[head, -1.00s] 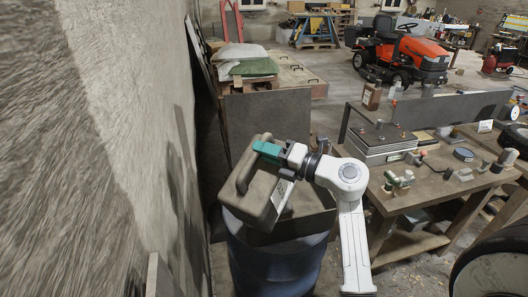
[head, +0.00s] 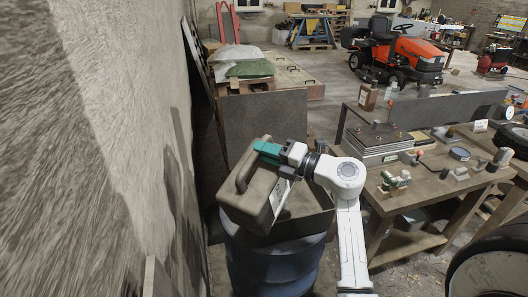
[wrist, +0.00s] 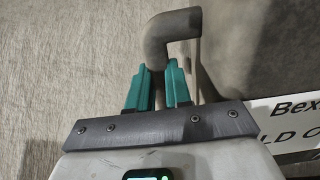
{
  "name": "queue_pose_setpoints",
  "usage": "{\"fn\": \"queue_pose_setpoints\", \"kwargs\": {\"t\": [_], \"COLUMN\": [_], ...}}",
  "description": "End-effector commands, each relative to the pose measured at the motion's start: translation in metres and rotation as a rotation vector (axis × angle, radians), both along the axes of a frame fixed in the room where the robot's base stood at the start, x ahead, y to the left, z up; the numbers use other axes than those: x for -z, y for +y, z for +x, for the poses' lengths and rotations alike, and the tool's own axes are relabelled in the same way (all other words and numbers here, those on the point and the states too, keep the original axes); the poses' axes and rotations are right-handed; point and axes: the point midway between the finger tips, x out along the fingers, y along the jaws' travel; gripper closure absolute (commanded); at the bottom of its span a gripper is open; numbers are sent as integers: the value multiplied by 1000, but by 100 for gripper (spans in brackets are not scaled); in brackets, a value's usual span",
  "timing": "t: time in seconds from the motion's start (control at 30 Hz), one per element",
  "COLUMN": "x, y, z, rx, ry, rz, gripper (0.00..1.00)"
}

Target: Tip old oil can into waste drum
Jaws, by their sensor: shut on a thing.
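The old oil can (head: 250,200) is a grey-brown can with a looped handle and a white label. My gripper (head: 266,150) is shut on its handle and holds the can tilted above the waste drum (head: 275,268). The drum is blue and stands beside the wall. A brown square-sided piece (head: 308,203) sits at the drum's top, partly behind the can. In the wrist view the teal fingers of my gripper (wrist: 161,82) close on the grey handle (wrist: 172,28), and part of the label (wrist: 292,125) shows. The can's mouth and any oil flow are not visible.
A rough wall (head: 120,130) runs close on the left. A workbench (head: 420,205) with tools and a plate stack stands on the right. A dark panel (head: 265,120) and a pallet with sacks (head: 245,65) are behind. Open floor lies toward the orange mower (head: 400,50).

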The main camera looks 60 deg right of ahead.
Motion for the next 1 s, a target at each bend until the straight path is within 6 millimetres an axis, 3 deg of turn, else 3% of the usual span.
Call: {"fn": "queue_pose_setpoints", "kwargs": {"t": [1.0], "x": [5], "y": [-17], "z": [-2], "rx": [1], "ry": [-14], "rz": [93], "gripper": [100]}}
